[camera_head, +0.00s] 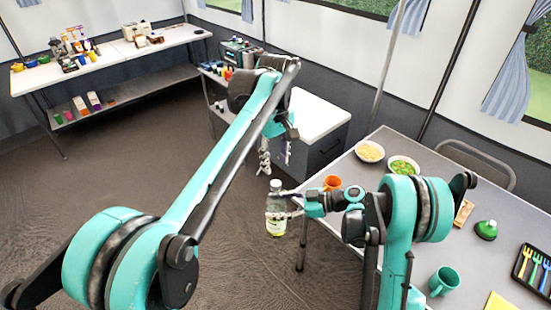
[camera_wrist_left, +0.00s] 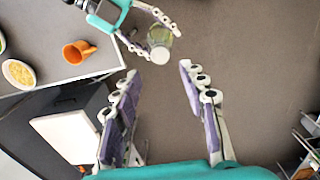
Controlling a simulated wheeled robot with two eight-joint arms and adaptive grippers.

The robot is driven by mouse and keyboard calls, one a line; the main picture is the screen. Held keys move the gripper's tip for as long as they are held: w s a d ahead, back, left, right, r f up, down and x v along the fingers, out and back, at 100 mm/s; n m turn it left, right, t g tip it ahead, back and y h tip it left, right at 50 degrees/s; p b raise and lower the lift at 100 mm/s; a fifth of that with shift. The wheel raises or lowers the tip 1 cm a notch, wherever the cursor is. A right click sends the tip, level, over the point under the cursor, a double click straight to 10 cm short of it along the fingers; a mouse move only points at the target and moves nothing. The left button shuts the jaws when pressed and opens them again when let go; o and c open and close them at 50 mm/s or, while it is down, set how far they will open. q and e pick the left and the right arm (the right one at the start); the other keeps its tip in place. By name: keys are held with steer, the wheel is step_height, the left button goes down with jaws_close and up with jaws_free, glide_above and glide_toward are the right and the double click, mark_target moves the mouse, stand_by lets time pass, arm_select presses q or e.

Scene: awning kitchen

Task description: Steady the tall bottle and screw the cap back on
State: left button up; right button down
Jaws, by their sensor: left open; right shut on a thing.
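The tall bottle (camera_head: 277,228) is clear with a pale green label and stands upright in the air, left of the table's edge. My right gripper (camera_head: 284,203) comes from the right and is shut around its upper body. In the left wrist view the bottle (camera_wrist_left: 160,37) is seen from above, with a pale round top; I cannot tell whether that is the cap. My left gripper (camera_head: 275,155) is open and empty, above the bottle with its fingers pointing down. In its wrist view its fingers (camera_wrist_left: 158,78) are spread, with the bottle beyond them.
The grey table (camera_head: 455,185) holds an orange mug (camera_head: 332,183), two bowls (camera_head: 370,151), a green mug (camera_head: 444,280), a green-domed item (camera_head: 486,230) and a cutlery tray (camera_head: 533,270). A white-topped cabinet (camera_head: 318,118) stands behind. Open floor lies below the bottle.

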mark_target(276, 183)
stand_by(0.3)
arm_select(q)
steer(key=shift+f, duration=4)
jaws_close()
